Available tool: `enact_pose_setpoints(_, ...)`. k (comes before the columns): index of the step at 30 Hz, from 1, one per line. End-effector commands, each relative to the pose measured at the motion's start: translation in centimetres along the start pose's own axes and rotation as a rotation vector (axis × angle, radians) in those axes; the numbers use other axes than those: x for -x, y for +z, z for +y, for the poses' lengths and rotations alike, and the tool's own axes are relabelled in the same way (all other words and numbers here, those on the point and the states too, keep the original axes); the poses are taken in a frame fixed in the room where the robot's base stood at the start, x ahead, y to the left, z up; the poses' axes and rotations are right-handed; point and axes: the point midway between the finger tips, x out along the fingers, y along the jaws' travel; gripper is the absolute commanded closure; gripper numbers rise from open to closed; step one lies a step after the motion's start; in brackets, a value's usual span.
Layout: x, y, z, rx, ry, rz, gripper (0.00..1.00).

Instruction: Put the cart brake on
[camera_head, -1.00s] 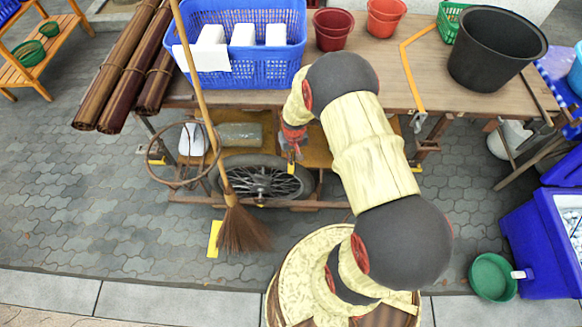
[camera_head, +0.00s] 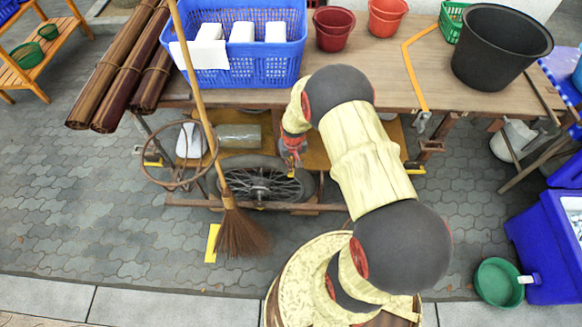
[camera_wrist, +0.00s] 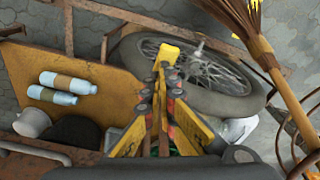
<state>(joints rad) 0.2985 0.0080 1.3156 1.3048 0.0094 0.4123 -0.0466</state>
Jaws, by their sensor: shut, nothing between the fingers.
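The cart has a wooden top (camera_head: 345,75), a lower shelf (camera_head: 318,150) and a spoked wheel (camera_head: 262,184). The wheel (camera_wrist: 210,75) also shows in the wrist view. My gripper (camera_head: 291,164) is at the front of the cart, above the wheel's right part in the head view. In the wrist view my gripper (camera_wrist: 168,68) is shut, its fingers meeting beside the tyre. A small yellow piece (camera_wrist: 168,52) is at the fingertips, apparently touching them; I cannot tell if it is the brake lever's end. No other part is clearly the brake.
A broom (camera_head: 238,232) leans against the cart at the left, near a rusty ring (camera_head: 170,185). A blue basket (camera_head: 265,72), pots and a black bucket (camera_head: 500,45) stand on top. Two bottles (camera_wrist: 65,80) lie on the shelf. A green basin (camera_head: 497,283) is at the right.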

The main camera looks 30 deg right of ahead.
Motion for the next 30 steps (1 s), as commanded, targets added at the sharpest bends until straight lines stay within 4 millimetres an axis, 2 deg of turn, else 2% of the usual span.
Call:
enact_pose_setpoints(6, -2.7, 0.4, 0.0, 0.0, 0.0, -0.003, 1.0)
enact_pose_setpoints(12, -4.1, 0.5, 0.0, 0.0, 0.0, -0.001, 1.0)
enact_pose_setpoints(25, -3.9, 0.5, 0.0, 0.0, 0.0, -0.001, 1.0)
enact_pose_setpoints(30, -2.9, 2.0, 0.0, 0.0, 0.0, -0.003, 1.0)
